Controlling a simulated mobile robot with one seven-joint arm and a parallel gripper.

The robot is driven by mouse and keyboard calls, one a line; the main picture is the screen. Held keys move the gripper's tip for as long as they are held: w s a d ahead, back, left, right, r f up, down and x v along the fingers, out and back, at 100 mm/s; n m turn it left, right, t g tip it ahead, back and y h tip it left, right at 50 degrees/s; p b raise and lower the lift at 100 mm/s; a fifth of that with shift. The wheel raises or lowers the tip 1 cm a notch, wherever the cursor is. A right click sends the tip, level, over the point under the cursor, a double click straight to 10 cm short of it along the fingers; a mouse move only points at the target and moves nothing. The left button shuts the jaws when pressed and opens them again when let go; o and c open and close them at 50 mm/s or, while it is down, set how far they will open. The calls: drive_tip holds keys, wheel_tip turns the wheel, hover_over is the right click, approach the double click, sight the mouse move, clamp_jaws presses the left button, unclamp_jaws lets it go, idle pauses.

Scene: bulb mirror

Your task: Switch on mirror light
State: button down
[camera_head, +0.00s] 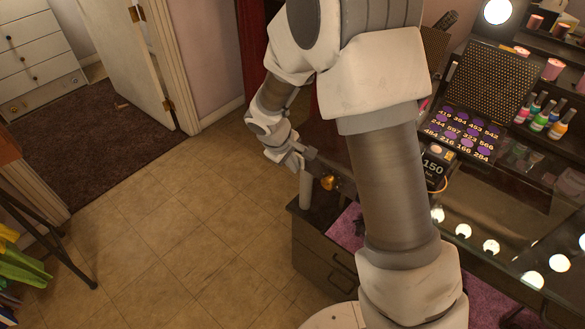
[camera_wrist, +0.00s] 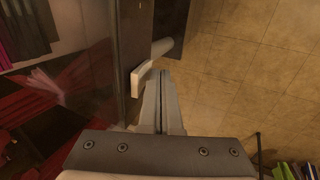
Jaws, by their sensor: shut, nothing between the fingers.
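My gripper (camera_wrist: 163,76) is shut and empty, its two fingers together. In the wrist view a small white switch-like piece (camera_wrist: 141,78) sticks out from a dark upright edge (camera_wrist: 126,50), just left of my fingertips. I cannot tell whether they touch it. In the head view my gripper (camera_head: 305,153) is beyond my arm, near the back corner of the dark vanity (camera_head: 318,258). A lit round bulb (camera_head: 497,11) shows at the top right. The mirror itself is mostly hidden by my arm or out of frame.
A pale cylinder (camera_head: 305,190) and a small gold round item (camera_head: 328,183) stand at the vanity's corner below my gripper. The glass top (camera_head: 500,215) reflects several bright bulbs. A makeup palette (camera_head: 462,133) and nail polishes (camera_head: 540,112) lie right. Tiled floor (camera_head: 190,230) is clear left.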

drive_tip(key=shift+r, duration=0.25)
drive_tip(key=shift+r+p, duration=0.5)
drive_tip(key=shift+r, duration=0.2)
drive_tip(key=shift+a+f, duration=0.1)
